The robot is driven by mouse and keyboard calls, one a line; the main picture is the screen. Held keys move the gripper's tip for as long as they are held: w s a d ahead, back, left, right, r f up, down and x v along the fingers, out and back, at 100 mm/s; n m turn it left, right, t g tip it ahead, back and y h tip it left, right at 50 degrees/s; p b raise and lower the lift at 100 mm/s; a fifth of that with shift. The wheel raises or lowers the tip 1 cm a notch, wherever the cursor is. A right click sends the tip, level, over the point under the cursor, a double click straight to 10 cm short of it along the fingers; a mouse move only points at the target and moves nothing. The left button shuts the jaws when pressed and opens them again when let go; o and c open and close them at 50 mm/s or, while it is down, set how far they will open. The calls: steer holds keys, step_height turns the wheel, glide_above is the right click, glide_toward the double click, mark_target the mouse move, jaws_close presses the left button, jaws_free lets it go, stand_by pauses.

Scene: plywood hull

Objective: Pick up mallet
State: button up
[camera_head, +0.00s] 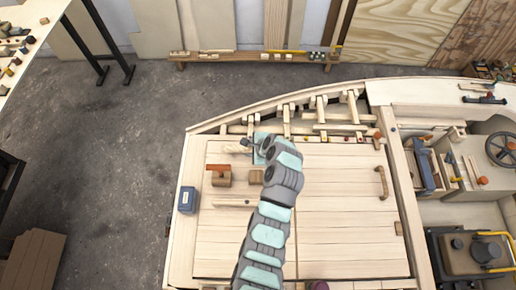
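I cannot clearly tell which thing is the mallet. A wooden block with an orange-brown bar across its top (220,177) lies on the left part of the pale plank deck. A smaller brown wooden block (256,177) lies just right of it, beside my wrist. Either could be part of a mallet. My gripper (248,146) is above the deck's upper left part, beyond both blocks in the picture. Its fingers are small and dark, partly hidden by my wrist, and I cannot see whether they are apart. No held thing is clearly visible.
A blue box (187,200) stands at the deck's left edge. A pale wooden strip (234,203) lies below the blocks. Frame ribs and clamps (320,115) line the hull's upper edge. A wooden handle (381,182) rises on the right. The central deck is mostly clear.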

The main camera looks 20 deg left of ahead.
mark_target(246, 149)
steer(key=shift+s+p+x, duration=0.2)
steer(key=shift+p+x, duration=0.1)
steer(key=shift+x, duration=1.9)
steer(key=shift+w+a+f, duration=0.2)
steer(key=shift+w+f, duration=0.05)
steer(key=shift+f, duration=0.15)
steer(key=shift+c, duration=0.3)
jaws_close()
